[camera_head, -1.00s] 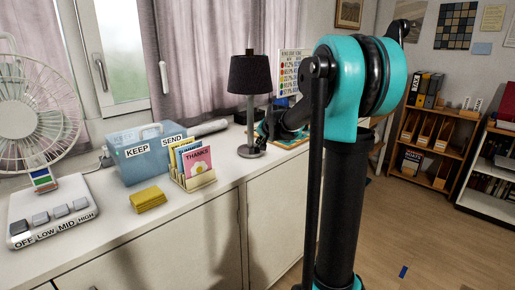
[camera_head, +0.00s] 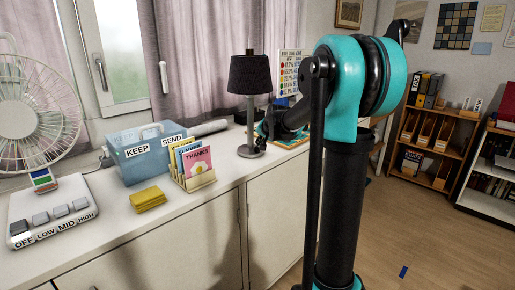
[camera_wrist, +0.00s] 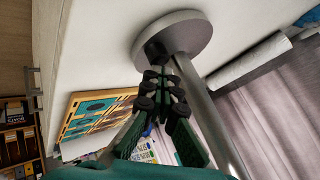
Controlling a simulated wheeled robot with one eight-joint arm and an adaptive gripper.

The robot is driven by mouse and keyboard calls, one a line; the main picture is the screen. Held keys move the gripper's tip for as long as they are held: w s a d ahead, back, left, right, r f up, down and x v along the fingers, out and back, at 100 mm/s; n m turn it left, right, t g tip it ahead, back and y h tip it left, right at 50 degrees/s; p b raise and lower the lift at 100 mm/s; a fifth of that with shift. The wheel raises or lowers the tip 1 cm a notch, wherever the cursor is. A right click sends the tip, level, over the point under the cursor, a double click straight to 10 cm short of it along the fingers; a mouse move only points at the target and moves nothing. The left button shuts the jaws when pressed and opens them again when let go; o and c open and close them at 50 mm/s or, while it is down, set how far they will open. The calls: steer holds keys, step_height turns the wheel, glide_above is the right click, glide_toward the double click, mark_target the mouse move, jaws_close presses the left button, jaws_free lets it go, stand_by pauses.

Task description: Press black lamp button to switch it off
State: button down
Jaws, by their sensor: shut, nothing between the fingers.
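The lamp has a black shade (camera_head: 250,74), a grey pole and a round grey base (camera_head: 251,151) on the white cabinet top. My gripper (camera_head: 262,132) is beside the pole, just above the base on its right side. In the wrist view the grey base (camera_wrist: 188,27) is just beyond my shut, empty fingertips (camera_wrist: 160,78). A black button (camera_wrist: 154,50) shows on the base beside the pole, partly hidden by the fingertips. I cannot tell whether the fingers touch it. No glow shows on the shade.
A card holder (camera_head: 200,182) with cards stands left of the lamp, with a blue bin (camera_head: 150,165) behind it. A fan (camera_head: 30,115) stands far left. A framed board (camera_wrist: 85,112) lies beside my gripper in the wrist view.

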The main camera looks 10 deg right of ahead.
step_height(320, 180, up, 6)
stand_by(0.8)
steer(key=shift+s, duration=0.1)
